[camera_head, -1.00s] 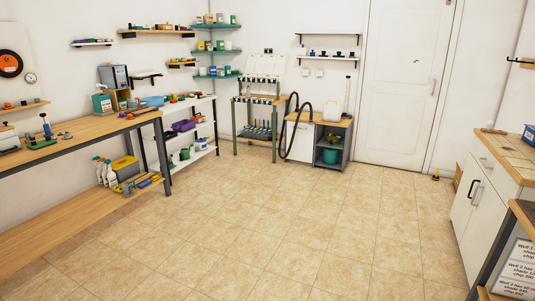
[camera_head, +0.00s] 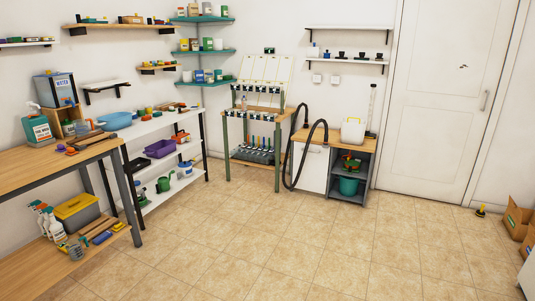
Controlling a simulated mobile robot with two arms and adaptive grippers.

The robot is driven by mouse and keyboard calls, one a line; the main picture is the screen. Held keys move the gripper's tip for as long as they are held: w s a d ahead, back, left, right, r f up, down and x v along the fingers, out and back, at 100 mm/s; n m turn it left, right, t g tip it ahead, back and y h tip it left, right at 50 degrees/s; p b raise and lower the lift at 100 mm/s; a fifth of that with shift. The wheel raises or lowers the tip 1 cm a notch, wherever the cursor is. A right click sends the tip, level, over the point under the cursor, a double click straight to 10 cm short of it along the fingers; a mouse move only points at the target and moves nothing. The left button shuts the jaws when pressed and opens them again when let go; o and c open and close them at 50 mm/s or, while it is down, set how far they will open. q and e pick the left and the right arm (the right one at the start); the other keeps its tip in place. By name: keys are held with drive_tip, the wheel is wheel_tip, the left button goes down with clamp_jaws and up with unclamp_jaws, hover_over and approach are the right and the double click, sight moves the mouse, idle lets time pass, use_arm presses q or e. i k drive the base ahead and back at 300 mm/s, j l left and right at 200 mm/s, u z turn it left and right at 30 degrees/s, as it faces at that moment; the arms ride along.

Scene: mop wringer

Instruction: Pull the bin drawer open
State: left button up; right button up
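A low cabinet with a wooden top (camera_head: 330,143) stands against the back wall, left of the door. Its left half has a closed white front (camera_head: 314,172), which may be the bin drawer; I cannot tell for sure. A black hose (camera_head: 290,168) loops up and down in front of the left edge of this white front. The right half of the cabinet is open grey shelving with a teal bucket (camera_head: 348,186) low inside. Neither of my grippers is in view.
The tiled floor (camera_head: 290,250) is clear up to the cabinet. A wooden workbench (camera_head: 50,172) and white shelves (camera_head: 165,165) line the left. Cardboard boxes (camera_head: 517,218) and a small black-and-yellow object (camera_head: 481,210) are on the right floor. A white door (camera_head: 435,120) is closed.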

sight(313, 175)
drive_tip(key=i, duration=5.05)
drive_tip(key=i+z, duration=0.25)
drive_tip(key=i, duration=0.25)
drive_tip(key=i+j+z, duration=0.2)
drive_tip(key=i, duration=0.35)
